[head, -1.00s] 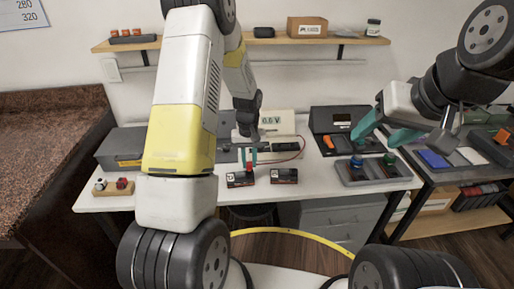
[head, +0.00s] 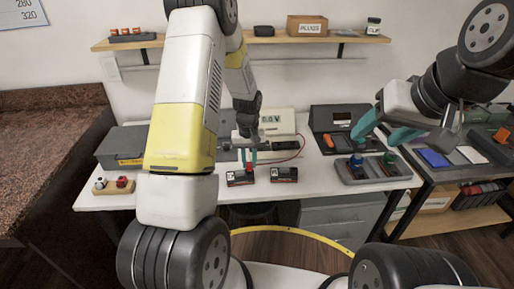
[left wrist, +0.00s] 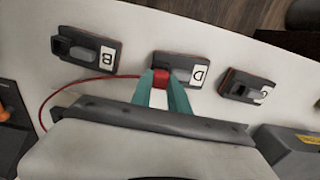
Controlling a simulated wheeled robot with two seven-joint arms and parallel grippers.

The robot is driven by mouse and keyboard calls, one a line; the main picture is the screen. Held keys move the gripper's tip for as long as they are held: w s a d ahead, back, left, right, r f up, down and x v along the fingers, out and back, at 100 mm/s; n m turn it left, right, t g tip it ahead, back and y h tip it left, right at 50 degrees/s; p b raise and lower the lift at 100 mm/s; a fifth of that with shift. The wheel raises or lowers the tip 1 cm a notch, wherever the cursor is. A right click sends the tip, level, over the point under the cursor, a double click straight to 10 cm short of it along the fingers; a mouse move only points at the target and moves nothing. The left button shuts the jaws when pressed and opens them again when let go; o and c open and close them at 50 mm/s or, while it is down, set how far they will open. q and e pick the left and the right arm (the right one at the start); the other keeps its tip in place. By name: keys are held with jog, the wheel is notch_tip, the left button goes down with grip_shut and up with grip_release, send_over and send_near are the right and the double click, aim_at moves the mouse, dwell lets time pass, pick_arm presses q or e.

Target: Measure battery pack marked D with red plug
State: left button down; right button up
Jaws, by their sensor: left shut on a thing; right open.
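The battery pack marked D (left wrist: 188,67) is the middle of three packs in the left wrist view; in the head view it lies at the table's front edge (head: 236,180). My left gripper (left wrist: 164,92) is shut on the red plug (left wrist: 161,77), which is at the pack's near side. I cannot tell whether the plug is fully seated. In the head view this gripper (head: 249,158) points down at the pack. A red lead runs from the plug towards the meter (head: 276,122), whose small display is hard to read. My right gripper (head: 384,132) is open and empty.
Pack B (left wrist: 88,48) and another pack (left wrist: 247,88) lie on either side. A dark tray (head: 350,179) with blue and green items stands below my right gripper. A grey box (head: 119,150) and a small wooden holder (head: 113,189) are at the table's left.

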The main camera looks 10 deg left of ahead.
pick_arm(q)
jog(key=shift+f, duration=0.5)
dwell(0.8)
jog(key=c, duration=0.9)
grip_release()
jog(key=shift+r, duration=0.25)
jog(key=shift+r, duration=1.1)
jog(key=shift+r, duration=0.3)
jog(key=shift+r, duration=2.9)
